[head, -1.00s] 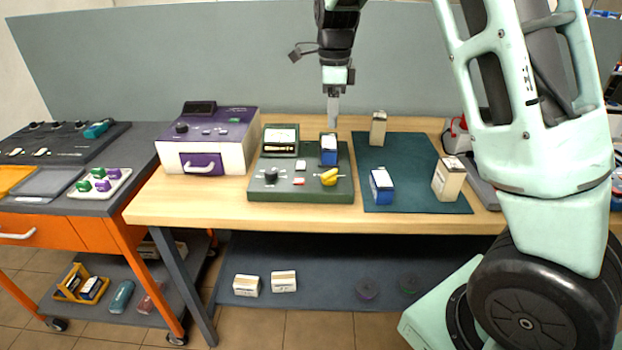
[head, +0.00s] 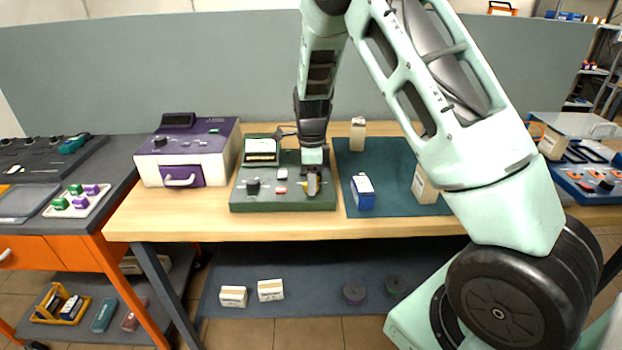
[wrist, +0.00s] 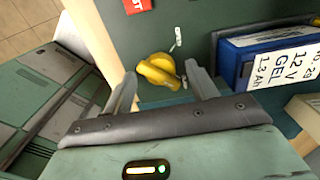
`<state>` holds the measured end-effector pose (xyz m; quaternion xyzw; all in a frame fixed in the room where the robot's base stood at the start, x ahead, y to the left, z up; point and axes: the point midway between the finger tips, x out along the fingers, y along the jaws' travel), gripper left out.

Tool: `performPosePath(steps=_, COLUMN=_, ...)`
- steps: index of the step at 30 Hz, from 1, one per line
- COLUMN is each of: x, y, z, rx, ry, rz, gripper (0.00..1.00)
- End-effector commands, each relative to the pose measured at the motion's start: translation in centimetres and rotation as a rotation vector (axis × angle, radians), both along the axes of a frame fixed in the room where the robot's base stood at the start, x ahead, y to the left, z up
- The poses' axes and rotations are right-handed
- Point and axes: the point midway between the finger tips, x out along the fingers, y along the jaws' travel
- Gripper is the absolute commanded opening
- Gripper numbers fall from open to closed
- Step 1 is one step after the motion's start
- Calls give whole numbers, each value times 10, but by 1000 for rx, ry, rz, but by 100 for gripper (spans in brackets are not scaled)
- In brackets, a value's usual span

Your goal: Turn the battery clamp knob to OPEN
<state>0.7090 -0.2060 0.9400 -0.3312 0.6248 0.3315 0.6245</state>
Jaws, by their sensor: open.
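The yellow clamp knob (wrist: 157,70) shows in the wrist view on the dark green panel of the battery station (head: 245,202). Its ridge lies aslant. My gripper (wrist: 161,88) is open, pointing down, one finger on each side of the knob's near part; I cannot tell whether they touch it. In the head view my gripper (head: 313,188) covers most of the knob. A blue battery with a white label (wrist: 270,48) sits in a dark holder right of the knob in the wrist view; the arm hides it in the head view.
A black knob (head: 253,186) and small red and white parts share the panel. A meter (head: 261,149) stands behind. A purple-topped charger (head: 188,150) is at left. A second blue battery (head: 363,191) stands on the green mat (head: 388,160), whose middle is clear.

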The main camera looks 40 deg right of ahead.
Motion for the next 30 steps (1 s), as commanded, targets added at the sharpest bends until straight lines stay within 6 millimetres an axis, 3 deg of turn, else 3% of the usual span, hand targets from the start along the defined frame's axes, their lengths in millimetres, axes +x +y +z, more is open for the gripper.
performPosePath(steps=11, x=0, y=0, z=-6, rx=0, ry=0, rz=1, gripper=58)
performPosePath(steps=16, x=0, y=0, z=-6, rx=0, ry=0, rz=1, gripper=13)
performPosePath(steps=30, x=0, y=1, z=-5, rx=0, ry=0, rz=84, gripper=13)
